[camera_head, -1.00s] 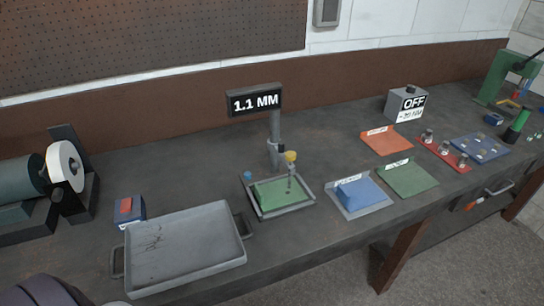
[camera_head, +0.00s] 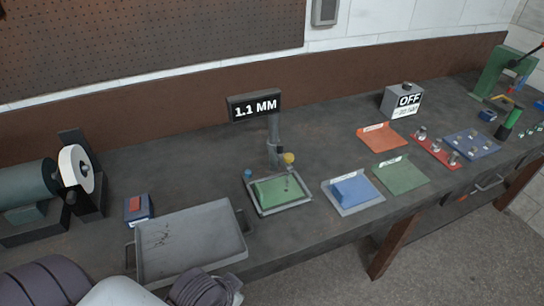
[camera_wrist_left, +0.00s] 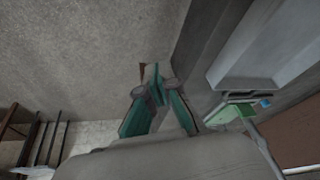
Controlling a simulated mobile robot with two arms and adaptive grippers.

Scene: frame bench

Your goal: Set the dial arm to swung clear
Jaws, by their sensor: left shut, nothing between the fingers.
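The dial stand's post (camera_head: 273,135) rises behind a small grey tray (camera_head: 262,212) and carries a black display (camera_head: 253,106) reading 1.1 MM. The dial arm reaches out low on the post, with a yellow round end (camera_head: 288,158) above the back right of a green plate (camera_head: 270,192) in the tray. A thin stem hangs from it toward the plate; contact is too small to tell. My left gripper (camera_wrist_left: 154,76) is shut and empty in the left wrist view, over the floor beside the bench edge, away from the dial stand. My right gripper is out of view.
A large grey tray (camera_head: 158,270) lies left of the stand, with a blue box with a red top (camera_head: 138,207) behind it. A grinder (camera_head: 78,170) is far left. Blue (camera_head: 352,192), green (camera_head: 412,180) and orange (camera_head: 382,138) trays lie right.

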